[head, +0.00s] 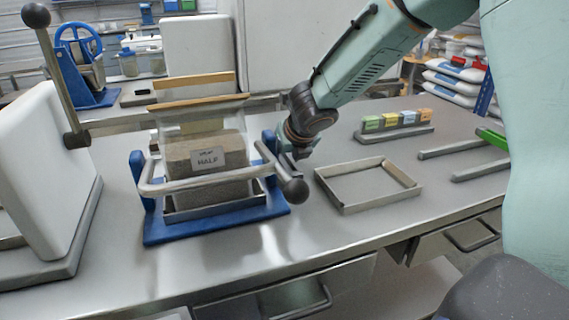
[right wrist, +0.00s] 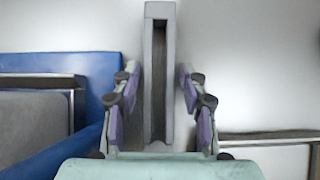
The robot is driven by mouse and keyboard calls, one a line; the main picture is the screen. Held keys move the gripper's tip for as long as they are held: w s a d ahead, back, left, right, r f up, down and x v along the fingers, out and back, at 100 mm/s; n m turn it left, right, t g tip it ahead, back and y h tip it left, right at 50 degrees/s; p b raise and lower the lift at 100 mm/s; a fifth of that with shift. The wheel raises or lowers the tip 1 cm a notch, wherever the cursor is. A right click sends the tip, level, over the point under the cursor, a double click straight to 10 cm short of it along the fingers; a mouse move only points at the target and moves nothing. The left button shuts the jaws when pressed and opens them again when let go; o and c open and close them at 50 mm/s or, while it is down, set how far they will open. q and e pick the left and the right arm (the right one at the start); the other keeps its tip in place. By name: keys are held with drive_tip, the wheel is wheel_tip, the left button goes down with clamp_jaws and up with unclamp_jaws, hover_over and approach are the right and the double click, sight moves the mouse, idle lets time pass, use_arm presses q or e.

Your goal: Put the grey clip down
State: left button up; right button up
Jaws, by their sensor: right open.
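The grey clip (right wrist: 148,78) is a long, narrow grey piece with a dark slot down its middle. In the right wrist view it lies between the two fingers of my right gripper (right wrist: 158,78), with a narrow gap on each side. The gripper is open and does not grip it. In the head view my right gripper (head: 292,152) points down beside the right side of the blue press frame. There I cannot make out the clip clearly, as the gripper and frame crowd it. My left gripper is not in view.
A blue frame (head: 160,232) with a metal bar holds a brown block labelled HALF (head: 207,160). An empty metal tray frame (head: 350,208) lies to the right. Behind it stands a rack of coloured blocks (head: 396,134). The bench (head: 330,240) front is clear.

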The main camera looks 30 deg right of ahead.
drive_tip(key=shift+r, duration=0.1)
drive_tip(key=shift+c, duration=0.4)
clamp_jaws()
wheel_tip(320, 180, up, 10)
drive_tip(key=p, duration=0.7)
